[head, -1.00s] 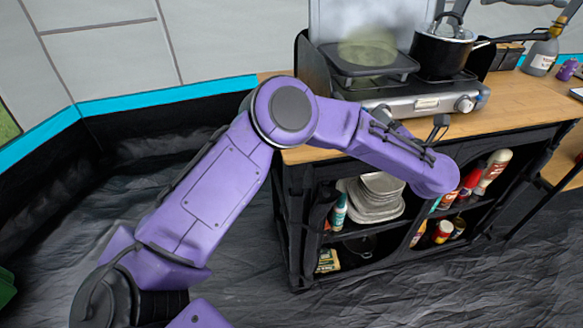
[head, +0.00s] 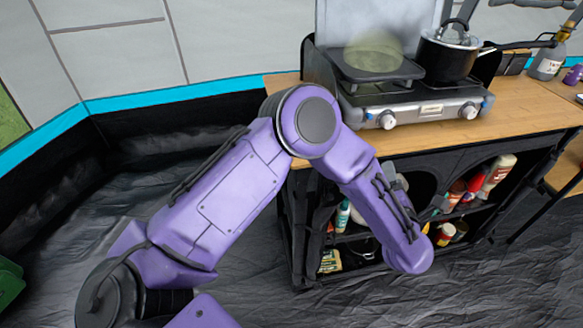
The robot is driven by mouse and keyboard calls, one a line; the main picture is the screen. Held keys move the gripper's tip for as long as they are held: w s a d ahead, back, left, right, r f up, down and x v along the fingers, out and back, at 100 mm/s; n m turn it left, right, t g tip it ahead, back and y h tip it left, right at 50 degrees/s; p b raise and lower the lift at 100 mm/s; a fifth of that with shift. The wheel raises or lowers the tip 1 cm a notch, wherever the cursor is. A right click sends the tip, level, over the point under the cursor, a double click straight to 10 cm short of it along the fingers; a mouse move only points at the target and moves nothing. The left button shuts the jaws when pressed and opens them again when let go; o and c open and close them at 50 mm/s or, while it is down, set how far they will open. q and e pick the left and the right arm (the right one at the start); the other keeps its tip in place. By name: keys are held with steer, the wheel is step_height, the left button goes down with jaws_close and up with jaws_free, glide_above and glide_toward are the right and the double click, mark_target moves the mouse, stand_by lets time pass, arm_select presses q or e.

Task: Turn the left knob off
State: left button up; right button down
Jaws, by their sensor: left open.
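The two-burner stove (head: 425,110) stands on the wooden counter. Its left knob (head: 387,120) is a round, light knob on the front panel, now in plain view. The right knob (head: 470,111) is at the panel's other end. My left arm reaches in from the left and bends down in front of the cabinet. My left gripper (head: 433,208) is open, partly hidden behind the forearm. It is below the counter edge, in front of the shelves, apart from the knob. My right gripper is not in view.
A black pot (head: 448,55) with a lid sits on the right burner. A translucent yellowish disc (head: 372,56) shows over the left burner. A grey bottle (head: 547,62) stands at the right. The cabinet shelves (head: 350,238) hold several bottles and dishes.

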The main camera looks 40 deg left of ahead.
arm_select(q)
steer(key=s+a+f+m+g+h+p, duration=0.2)
steer(key=s+a+f+m+p, duration=0.1)
steer(key=s, duration=0.5)
steer(key=s+a+f+m+g+h+p, duration=0.2)
steer(key=s+a+f+m+g+p, duration=0.1)
steer(key=s+f+m, duration=0.4)
steer(key=s+a+f+m+g+h+p, duration=0.2)
steer(key=s+a+f+m+p, duration=0.2)
steer(key=s+m, duration=0.5)
steer(key=shift+s+a+f+m, duration=0.2)
steer(key=shift+a+f+m, duration=0.45)
steer(key=shift+a, duration=0.25)
steer(key=shift+r, duration=0.1)
